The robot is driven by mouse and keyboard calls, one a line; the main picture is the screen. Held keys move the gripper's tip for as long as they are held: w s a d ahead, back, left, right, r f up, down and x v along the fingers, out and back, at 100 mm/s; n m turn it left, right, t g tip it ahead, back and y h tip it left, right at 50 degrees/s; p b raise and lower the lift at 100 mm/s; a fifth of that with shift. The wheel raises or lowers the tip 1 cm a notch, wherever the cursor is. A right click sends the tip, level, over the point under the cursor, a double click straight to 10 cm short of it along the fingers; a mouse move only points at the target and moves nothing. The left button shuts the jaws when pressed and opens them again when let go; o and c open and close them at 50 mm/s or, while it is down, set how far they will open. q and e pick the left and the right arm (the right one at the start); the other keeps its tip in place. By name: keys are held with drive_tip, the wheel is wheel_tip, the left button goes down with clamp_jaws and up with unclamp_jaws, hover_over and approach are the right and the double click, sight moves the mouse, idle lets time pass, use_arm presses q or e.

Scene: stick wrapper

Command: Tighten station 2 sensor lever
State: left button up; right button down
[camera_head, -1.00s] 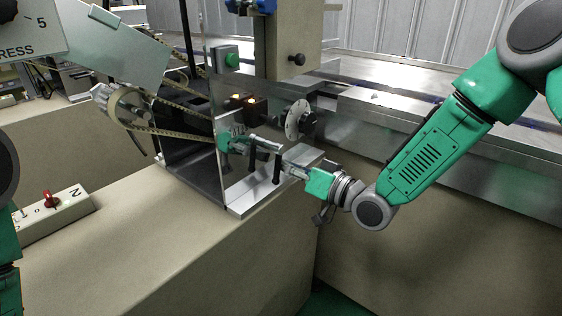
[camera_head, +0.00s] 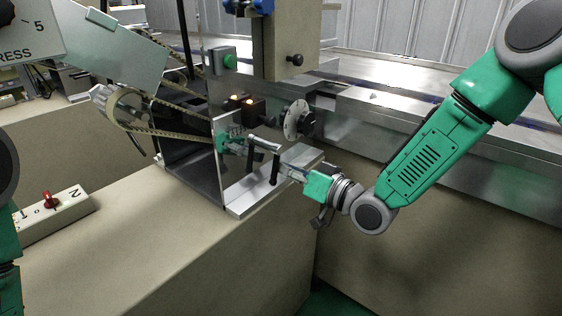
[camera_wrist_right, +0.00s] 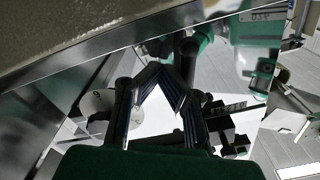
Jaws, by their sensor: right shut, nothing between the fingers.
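My right gripper (camera_head: 288,169) reaches in from the right at a small metal bracket on the machine's edge. Its fingers are shut and empty. In the right wrist view its fingers (camera_wrist_right: 164,68) meet in a pointed shape. A black upright lever (camera_head: 275,167) stands just left of the fingertips; I cannot tell whether they touch. A similar dark upright (camera_head: 250,157) and a green shape (camera_head: 231,143) show in the shiny clear panel, and look like reflections. No label marks station 2 at this lever. My left gripper is out of view; only part of my left arm shows.
The clear panel (camera_head: 217,100) stands close beyond my right gripper. A belt drive (camera_head: 160,122) is at left. A control box (camera_head: 55,212) with a red switch sits on the beige cabinet, whose front top is clear.

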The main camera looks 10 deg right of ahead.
drive_tip(key=shift+s+a, duration=0.1)
drive_tip(key=shift+a, duration=0.05)
drive_tip(key=shift+s+a, duration=0.2)
drive_tip(key=shift+a, duration=0.2)
drive_tip(key=shift+s+a, duration=0.35)
drive_tip(key=shift+a, duration=0.2)
idle(0.5)
drive_tip(key=shift+s+a+r+p, duration=0.15)
drive_tip(key=shift+s+a+p, duration=0.15)
drive_tip(key=shift+p, duration=0.1)
drive_tip(key=shift+r, duration=0.1)
